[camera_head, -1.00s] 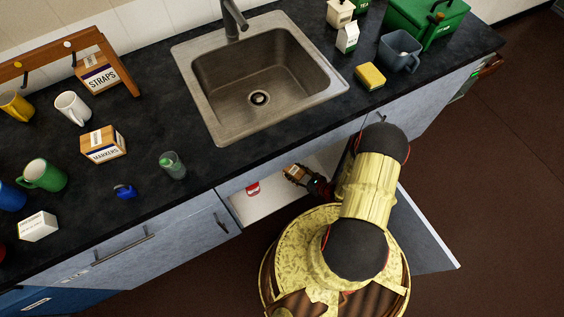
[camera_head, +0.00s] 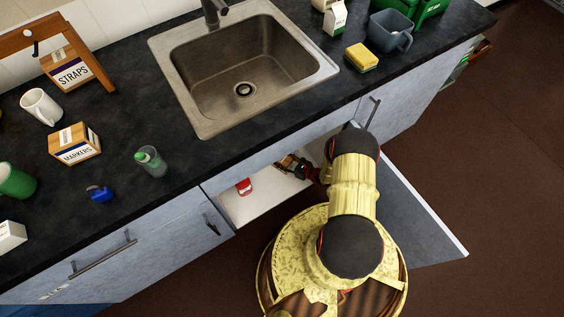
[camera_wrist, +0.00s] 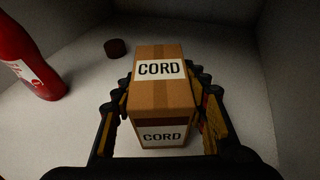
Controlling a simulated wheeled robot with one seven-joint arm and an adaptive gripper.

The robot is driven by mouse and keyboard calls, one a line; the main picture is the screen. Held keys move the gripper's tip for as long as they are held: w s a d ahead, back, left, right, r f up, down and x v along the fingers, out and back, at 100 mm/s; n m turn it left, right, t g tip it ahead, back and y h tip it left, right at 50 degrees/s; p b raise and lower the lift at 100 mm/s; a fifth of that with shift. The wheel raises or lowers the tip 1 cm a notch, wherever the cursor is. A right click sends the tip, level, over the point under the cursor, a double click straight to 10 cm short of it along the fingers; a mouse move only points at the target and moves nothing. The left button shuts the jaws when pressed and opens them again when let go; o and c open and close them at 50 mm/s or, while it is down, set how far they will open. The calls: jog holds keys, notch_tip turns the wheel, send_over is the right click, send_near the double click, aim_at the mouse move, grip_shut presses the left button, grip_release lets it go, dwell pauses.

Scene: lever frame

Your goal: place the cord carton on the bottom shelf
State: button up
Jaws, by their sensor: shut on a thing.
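The cord carton (camera_wrist: 163,98) is a brown box with white CORD labels, seen upright in the wrist view. My gripper (camera_wrist: 163,110) is shut on it, with one finger along each side. In the head view my gripper (camera_head: 303,170) reaches into the open cabinet under the sink, and the carton (camera_head: 286,162) shows partly beneath the counter edge. The pale cabinet floor (camera_head: 262,198) is the low shelf surface under it. I cannot tell whether the carton's base touches that surface.
A red bottle (camera_wrist: 30,62) stands left of the carton inside the cabinet, and a dark round object (camera_wrist: 116,48) lies behind it. The open cabinet door (camera_head: 415,220) is right of my arm. Free floor shows around the carton.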

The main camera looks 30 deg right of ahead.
aim_at(290, 163)
jog(key=shift+d+f, duration=0.1)
jog(key=shift+f, duration=0.05)
jog(key=o, duration=1.3)
jog(key=shift+c, duration=0.2)
jog(key=shift+o, duration=0.4)
jog(key=p+v, duration=0.2)
jog(key=v, duration=0.4)
jog(key=shift+p, duration=0.3)
jog(key=shift+s+d+r, duration=0.2)
jog(key=shift+s+r, duration=0.1)
jog(key=shift+s, duration=0.3)
jog(key=shift+r, duration=0.1)
